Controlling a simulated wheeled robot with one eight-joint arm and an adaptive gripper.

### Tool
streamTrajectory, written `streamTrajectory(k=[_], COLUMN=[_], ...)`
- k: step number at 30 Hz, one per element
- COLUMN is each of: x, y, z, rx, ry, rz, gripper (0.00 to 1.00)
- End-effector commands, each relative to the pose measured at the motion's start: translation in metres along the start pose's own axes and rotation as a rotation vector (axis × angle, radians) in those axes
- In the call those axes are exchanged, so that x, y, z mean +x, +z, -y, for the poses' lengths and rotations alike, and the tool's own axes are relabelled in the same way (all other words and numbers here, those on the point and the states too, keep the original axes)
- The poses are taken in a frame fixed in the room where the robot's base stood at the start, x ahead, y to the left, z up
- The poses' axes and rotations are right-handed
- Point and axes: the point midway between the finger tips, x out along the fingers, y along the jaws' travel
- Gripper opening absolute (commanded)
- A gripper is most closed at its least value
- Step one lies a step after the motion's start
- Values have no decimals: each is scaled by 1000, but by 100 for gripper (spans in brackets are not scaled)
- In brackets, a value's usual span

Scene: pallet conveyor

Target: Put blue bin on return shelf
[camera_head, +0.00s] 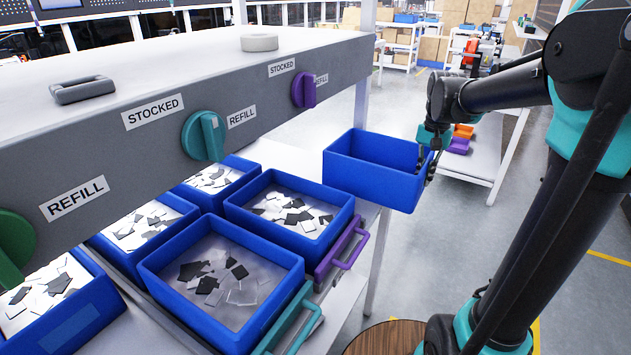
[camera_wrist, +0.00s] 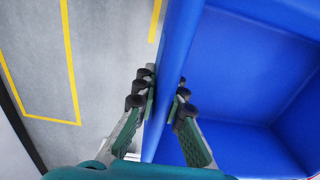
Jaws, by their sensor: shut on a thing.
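The blue bin (camera_head: 374,172) is empty and held in the air to the right of the workstation in the head view. My gripper (camera_head: 430,150) is shut on its right wall. In the wrist view the fingers of my gripper (camera_wrist: 163,105) pinch the wall of the blue bin (camera_wrist: 240,70), one on each side, with grey floor beyond. A white shelf unit (camera_head: 478,155) with orange and purple bins stands behind and to the right of the blue bin; I cannot tell whether it is the return shelf.
Several blue bins with grey and white pieces sit on the workstation, one with a purple handle (camera_head: 342,248) and one with a teal handle (camera_head: 290,322). A grey panel (camera_head: 150,150) carries knobs labelled STOCKED and REFILL. Open floor (camera_head: 560,250) lies at right.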

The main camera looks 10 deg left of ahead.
Motion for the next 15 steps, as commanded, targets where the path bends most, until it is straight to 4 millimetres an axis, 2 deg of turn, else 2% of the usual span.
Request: streamTrajectory(k=[3, 8, 15], x=[15, 22, 23], y=[2, 3, 3], z=[-1, 11, 66], rx=[0, -3, -6], ry=[0, 0, 0], rz=[0, 0, 0], gripper=[0, 0, 0])
